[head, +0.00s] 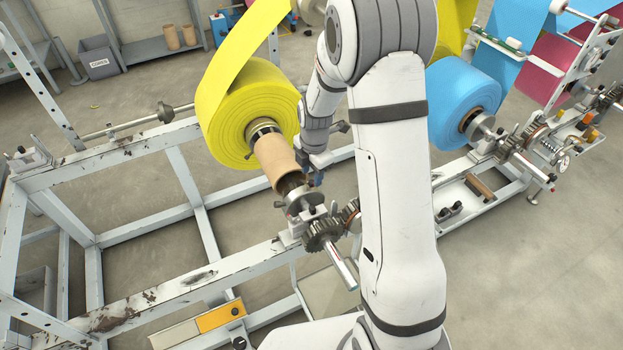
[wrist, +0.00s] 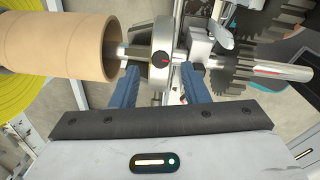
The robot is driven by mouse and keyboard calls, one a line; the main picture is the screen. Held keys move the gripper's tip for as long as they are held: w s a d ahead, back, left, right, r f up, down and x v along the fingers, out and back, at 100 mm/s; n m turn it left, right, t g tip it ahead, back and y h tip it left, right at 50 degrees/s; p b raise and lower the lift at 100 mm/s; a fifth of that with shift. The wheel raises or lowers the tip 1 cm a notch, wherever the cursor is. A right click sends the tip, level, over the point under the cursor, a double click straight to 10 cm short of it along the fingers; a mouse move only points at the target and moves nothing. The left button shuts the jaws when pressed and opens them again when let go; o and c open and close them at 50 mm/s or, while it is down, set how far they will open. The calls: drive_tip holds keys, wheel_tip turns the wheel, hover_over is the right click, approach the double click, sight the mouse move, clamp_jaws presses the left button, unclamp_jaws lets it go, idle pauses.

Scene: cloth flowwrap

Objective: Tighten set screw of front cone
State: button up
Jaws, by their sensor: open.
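The front cone (wrist: 143,47) is a grey metal piece on the shaft beside the open end of the brown cardboard core (wrist: 60,45). It also shows in the head view (head: 302,203), below the core. A small black round knob with a red mark, seemingly the set screw (wrist: 160,60), sits on the cone's hub. My gripper (wrist: 161,74) is open, its two blue fingers on either side of the knob. I cannot tell whether they touch it. In the head view my gripper (head: 317,178) is beside the core and cone, partly hidden by my arm.
A yellow film roll (head: 245,115) is around the core. Dark gears (wrist: 235,75) sit on the shaft (wrist: 290,72) right of the cone. The white frame (head: 180,290) runs below. A blue roll (head: 465,95) stands to the right. Open floor shows between the frame's beams.

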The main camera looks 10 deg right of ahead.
sight(312, 183)
drive_tip(key=shift+w+f, duration=0.1)
drive_tip(key=shift+f, duration=1.55)
drive_tip(key=shift+c, duration=0.2)
clamp_jaws()
